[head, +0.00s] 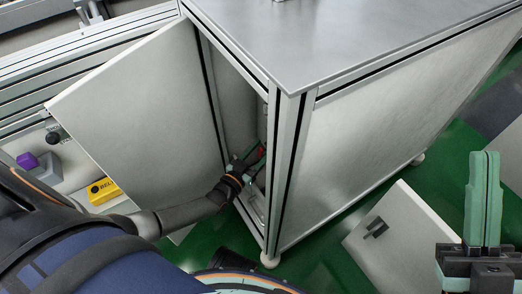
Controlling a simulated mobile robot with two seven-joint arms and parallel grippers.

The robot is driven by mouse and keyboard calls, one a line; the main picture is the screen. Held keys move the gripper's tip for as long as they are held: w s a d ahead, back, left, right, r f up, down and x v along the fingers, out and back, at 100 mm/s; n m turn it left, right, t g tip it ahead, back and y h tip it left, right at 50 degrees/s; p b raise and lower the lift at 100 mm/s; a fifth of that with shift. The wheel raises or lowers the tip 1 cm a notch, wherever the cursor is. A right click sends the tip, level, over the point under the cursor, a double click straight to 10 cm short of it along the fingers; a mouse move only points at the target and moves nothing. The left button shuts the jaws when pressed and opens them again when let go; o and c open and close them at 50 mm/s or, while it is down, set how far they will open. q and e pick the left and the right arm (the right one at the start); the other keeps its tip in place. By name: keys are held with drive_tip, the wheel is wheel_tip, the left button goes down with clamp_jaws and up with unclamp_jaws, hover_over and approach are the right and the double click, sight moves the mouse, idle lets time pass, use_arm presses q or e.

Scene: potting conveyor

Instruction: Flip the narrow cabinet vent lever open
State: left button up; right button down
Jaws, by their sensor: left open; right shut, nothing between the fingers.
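The narrow cabinet (375,140) is a grey metal box with a flat top, and its pale door (140,95) stands swung open to the left. My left arm reaches through the opening. My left gripper (255,162) is low inside the cabinet, open, with its dark fingers pointing inward. A small red part (262,151), possibly the vent lever, shows at the fingertips; I cannot tell whether they touch it. The rest of the lever is hidden by the gripper and the door frame. My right gripper (484,200) is outside at the lower right, upright, shut and empty.
A pale panel with a black handle (375,228) sticks out at the lower right, near my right gripper. The cabinet's front post (283,165) borders the narrow opening. Green floor lies around.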

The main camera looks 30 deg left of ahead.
use_arm(q)
clamp_jaws()
idle(0.3)
drive_tip(key=shift+a+r+n+g+p, duration=0.2)
drive_tip(key=shift+n+g+p, duration=0.1)
drive_tip(key=shift+n+p, duration=0.3)
drive_tip(key=shift+w+a+f+n, duration=0.1)
drive_tip(key=shift+w+n, duration=0.05)
drive_tip(key=shift+n, duration=0.45)
unclamp_jaws()
